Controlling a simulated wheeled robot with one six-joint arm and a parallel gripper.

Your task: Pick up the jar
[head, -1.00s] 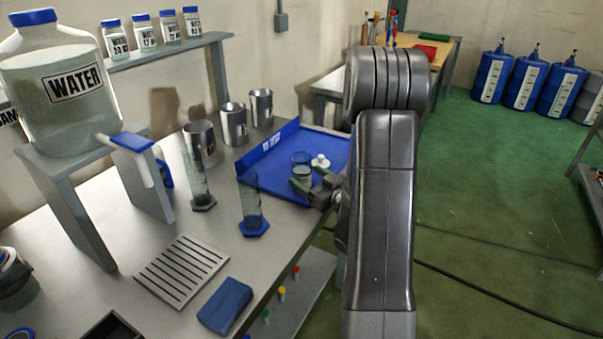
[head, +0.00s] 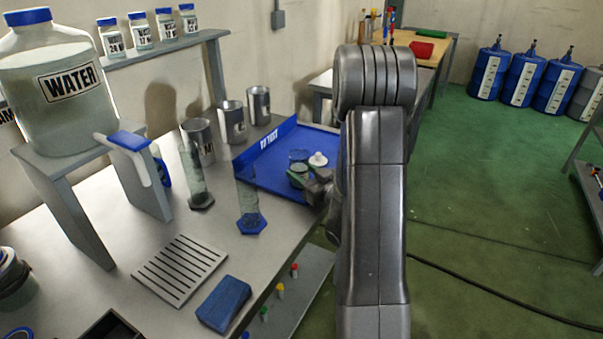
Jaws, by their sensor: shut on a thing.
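A small greenish glass jar (head: 298,178) is at the blue tray, at the fingers of my gripper (head: 304,180). My gripper is shut on this jar; its fingers are small and partly hidden by the jar and my arm. I cannot tell whether the jar touches the tray. A blue-rimmed jar or dish (head: 298,156) sits just behind it. A white-topped item (head: 318,160) is close to its right.
The blue tray (head: 275,183) has a raised labelled back wall. Two glass cylinders (head: 247,205) stand left of my gripper, close by. A slotted rack (head: 181,270) and blue sponge (head: 223,304) lie nearer. Green floor is open at right.

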